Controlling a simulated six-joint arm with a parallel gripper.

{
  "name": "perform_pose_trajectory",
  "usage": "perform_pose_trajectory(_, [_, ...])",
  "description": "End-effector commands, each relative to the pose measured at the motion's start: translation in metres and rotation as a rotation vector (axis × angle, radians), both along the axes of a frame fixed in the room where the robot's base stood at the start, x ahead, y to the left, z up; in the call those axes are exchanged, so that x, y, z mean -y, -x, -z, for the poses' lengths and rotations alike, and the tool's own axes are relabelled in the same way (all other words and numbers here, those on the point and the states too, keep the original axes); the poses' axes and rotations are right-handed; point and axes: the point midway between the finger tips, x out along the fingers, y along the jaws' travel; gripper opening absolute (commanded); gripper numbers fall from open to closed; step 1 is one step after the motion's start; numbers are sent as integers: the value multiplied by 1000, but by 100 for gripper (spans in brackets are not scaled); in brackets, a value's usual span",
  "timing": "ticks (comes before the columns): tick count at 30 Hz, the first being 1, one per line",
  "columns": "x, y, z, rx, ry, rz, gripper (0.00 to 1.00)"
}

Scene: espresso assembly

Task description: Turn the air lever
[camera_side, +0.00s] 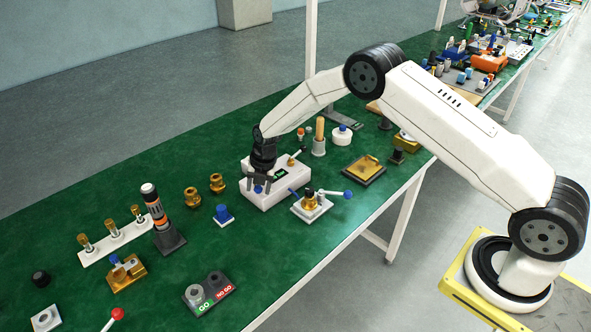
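A white block (279,192) with a small dark and green label stands on the green bench. A lever with a blue ball (347,194) extends from a brass fitting on a white plate (312,210). No lever is labelled as the air lever.
A blue part (223,214) and brass fittings (217,182) stand left of the block. A wooden-handled tool (320,131) and a white pot (342,134) stand behind it. A GO/NO GO gauge (209,294) lies at the front. Bare green bench lies between them.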

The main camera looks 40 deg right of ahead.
Motion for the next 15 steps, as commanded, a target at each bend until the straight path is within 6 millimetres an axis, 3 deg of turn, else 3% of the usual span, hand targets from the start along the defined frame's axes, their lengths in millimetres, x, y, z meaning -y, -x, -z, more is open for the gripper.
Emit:
perform_pose_trajectory(1, [0,0,0,0,0,0,40])
perform_pose_trajectory(5, [0,0,0,0,0,0,0])
perform_pose_trajectory(15, [-1,0,0,0,0,16,0])
